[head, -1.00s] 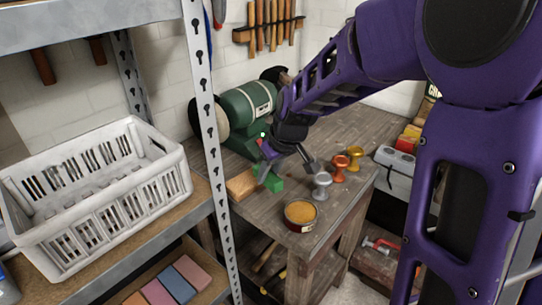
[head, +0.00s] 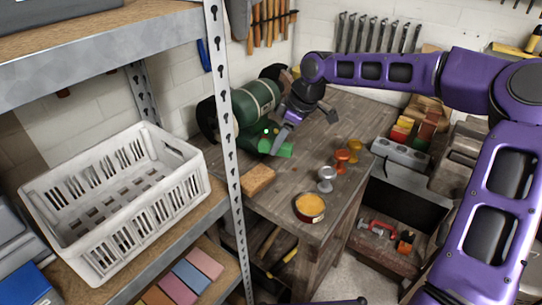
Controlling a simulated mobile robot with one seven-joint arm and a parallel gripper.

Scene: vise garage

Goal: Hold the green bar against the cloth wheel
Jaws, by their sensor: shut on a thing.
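The green bar (head: 284,151) is in my gripper (head: 279,143), which is shut on it. It is just in front of the green bench grinder (head: 252,104) and above the workbench.
A shelf post (head: 226,150) stands in front of the bench's left side. A wooden block (head: 258,180), an orange-filled tin (head: 309,207) and silver (head: 326,178), orange (head: 342,160) and gold (head: 354,150) pieces stand on the bench. A white crate (head: 110,210) fills the shelf.

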